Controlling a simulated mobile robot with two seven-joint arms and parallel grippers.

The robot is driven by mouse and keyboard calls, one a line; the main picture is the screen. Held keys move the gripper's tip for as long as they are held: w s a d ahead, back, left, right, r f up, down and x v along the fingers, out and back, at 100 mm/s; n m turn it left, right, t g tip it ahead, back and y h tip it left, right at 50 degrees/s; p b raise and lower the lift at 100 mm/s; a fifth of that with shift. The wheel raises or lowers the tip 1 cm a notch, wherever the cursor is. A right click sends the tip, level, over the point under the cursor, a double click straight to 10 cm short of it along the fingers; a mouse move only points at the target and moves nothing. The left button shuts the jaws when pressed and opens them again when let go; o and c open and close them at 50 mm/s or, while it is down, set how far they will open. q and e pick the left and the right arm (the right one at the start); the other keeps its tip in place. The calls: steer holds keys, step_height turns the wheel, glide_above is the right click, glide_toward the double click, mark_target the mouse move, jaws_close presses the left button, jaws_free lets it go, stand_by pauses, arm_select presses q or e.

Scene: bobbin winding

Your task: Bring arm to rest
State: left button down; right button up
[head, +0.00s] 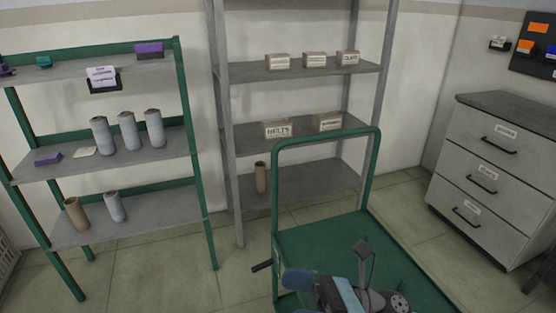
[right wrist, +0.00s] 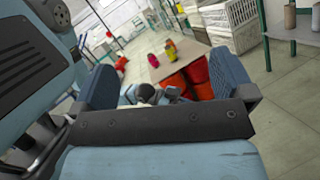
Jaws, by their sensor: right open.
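My right gripper (right wrist: 164,78) shows in the right wrist view with its two blue finger pads wide apart. Nothing is held between them. In the head view a blue pad and grey links of my arm (head: 345,295) show at the bottom, over the green cart (head: 310,240). I cannot tell from the head view whether they touch the cart. My left gripper is not in view.
A green-framed shelf (head: 160,148) on the left holds several grey bobbins. A grey shelf (head: 290,194) behind the cart holds labelled boxes. A drawer cabinet (head: 480,165) stands right. The right wrist view shows a table (right wrist: 188,52) with red bins (right wrist: 175,88). Some floor is clear.

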steer(key=w+d+f+m+t+h, duration=0.1)
steer(key=d+f+m+t+h, duration=0.4)
steer(key=m, duration=0.6)
steer(key=w+d+f+m+t+h, duration=0.1)
steer(key=f+m+t+h, duration=0.15)
steer(key=m+t, duration=0.6)
steer(key=w+d+f+m+t+h, duration=0.1)
steer(key=d+f+m+t+h, duration=0.25)
steer(key=m, duration=0.95)
steer(key=s+d+f+m+g+h, duration=0.3)
steer(key=s+f+m, duration=0.2)
steer(key=f+m, duration=0.2)
steer(key=s+d+f+m+g+h, duration=0.2)
steer(key=s+f+m+g+h, duration=0.2)
steer(key=s+f+m, duration=0.25)
arm_select(q)
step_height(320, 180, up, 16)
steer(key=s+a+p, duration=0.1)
steer(key=p, duration=2.2)
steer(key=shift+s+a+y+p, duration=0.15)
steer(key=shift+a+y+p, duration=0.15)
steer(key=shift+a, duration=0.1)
arm_select(e)
step_height(320, 180, up, 16)
steer(key=d, duration=0.1)
steer(key=shift+w+d+r+t, duration=0.2)
steer(key=shift+d+r+t, duration=0.1)
steer(key=shift+d, duration=0.1)
